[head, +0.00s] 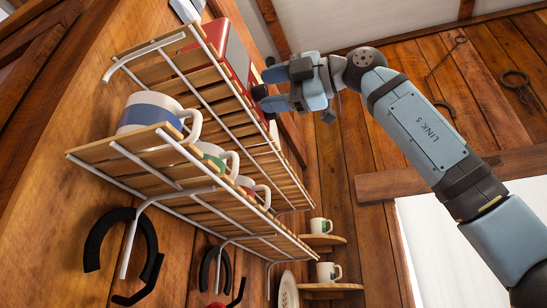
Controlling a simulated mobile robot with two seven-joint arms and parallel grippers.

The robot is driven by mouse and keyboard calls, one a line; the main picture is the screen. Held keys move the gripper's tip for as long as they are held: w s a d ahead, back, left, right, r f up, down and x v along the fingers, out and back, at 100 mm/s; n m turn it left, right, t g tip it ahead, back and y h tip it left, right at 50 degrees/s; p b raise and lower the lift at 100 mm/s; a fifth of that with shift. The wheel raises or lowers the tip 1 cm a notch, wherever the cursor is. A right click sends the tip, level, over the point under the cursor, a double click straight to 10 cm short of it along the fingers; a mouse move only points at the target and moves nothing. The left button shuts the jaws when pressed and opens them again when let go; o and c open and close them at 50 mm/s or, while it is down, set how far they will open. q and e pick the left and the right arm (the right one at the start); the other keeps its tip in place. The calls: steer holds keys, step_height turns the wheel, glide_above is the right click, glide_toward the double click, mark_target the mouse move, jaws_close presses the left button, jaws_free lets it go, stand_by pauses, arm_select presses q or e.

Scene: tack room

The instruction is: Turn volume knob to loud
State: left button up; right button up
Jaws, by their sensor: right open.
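A red radio-like box (232,50) with a pale front panel stands on the upper slatted shelf, at the top middle of the head view. A small dark round part (258,92) on its right side looks like the volume knob; its marking cannot be read. My right gripper (267,89) is open, with its blue-grey fingers pointing left at the box. The fingertips are at the dark part, one above and one below it in the picture; whether they touch it I cannot tell. My left gripper is not in view.
The upper shelf (160,68) and lower shelf (120,152) have white wire frames. Several mugs, including a blue-banded one (148,110), stand on the lower shelf. Dark horseshoe-shaped hooks (92,240) hang below. More mugs (321,225) stand on small corner shelves.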

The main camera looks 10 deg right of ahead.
steer(key=shift+d, duration=0.1)
arm_select(q)
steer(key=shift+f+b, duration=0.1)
steer(key=shift+b, duration=0.4)
arm_select(e)
steer(key=v, duration=1.3)
steer(key=shift+s+d, duration=0.25)
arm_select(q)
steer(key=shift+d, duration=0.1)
